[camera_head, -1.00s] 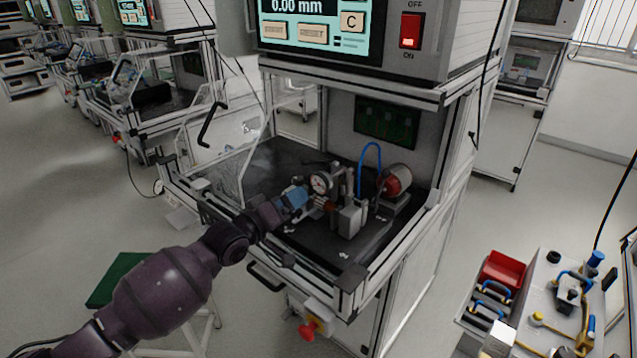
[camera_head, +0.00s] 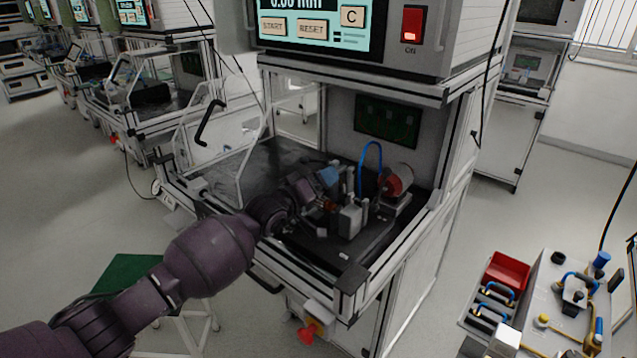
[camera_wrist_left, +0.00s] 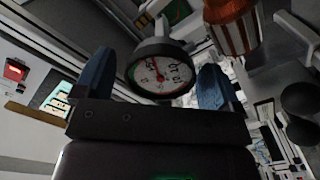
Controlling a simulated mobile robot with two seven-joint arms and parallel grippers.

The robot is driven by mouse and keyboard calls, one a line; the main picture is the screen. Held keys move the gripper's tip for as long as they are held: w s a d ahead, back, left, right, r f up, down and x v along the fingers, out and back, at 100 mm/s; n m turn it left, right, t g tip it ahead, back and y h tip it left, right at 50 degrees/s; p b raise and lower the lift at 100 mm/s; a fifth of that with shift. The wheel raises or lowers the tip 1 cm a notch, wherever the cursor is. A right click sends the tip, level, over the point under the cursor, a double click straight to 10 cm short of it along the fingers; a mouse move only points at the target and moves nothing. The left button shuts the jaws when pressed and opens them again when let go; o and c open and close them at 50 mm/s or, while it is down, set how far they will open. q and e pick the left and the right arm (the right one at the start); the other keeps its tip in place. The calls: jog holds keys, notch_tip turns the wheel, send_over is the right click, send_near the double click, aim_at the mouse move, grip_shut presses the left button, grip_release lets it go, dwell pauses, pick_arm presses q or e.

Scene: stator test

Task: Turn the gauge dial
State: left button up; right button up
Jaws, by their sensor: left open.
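The gauge dial (camera_wrist_left: 161,74) has a round white face with a red needle and a dark rim. In the left wrist view it sits between the two blue fingers of my left gripper (camera_wrist_left: 160,85), with visible gaps at both sides. The gripper is open and does not appear to touch the dial. In the head view my left gripper (camera_head: 329,176) reaches into the test station, and its wrist and fingers hide the dial. My right gripper is not in view.
The screen unit (camera_head: 312,27) is above. A cart with a red bin (camera_head: 507,270) stands at the lower right.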

pick_arm(q)
jog(key=shift+w+d, duration=0.1)
jog(key=shift+w, duration=0.05)
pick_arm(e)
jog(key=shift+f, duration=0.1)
pick_arm(q)
jog(key=c, duration=0.9)
jog(key=shift+m, duration=0.4)
jog(key=m, duration=0.3)
jog(key=shift+r, duration=0.1)
jog(key=m+p, duration=0.1)
jog(key=m, duration=0.3)
jog(key=shift+d+m, duration=0.1)
jog(key=shift+m, duration=0.2)
jog(key=m, duration=0.4)
jog(key=shift+d+m+p, duration=0.1)
jog(key=shift+m+p, duration=0.2)
jog(key=shift+p, duration=0.1)
jog(key=m, duration=0.4)
jog(key=shift+s+m, duration=0.2)
jog(key=shift+m, duration=0.2)
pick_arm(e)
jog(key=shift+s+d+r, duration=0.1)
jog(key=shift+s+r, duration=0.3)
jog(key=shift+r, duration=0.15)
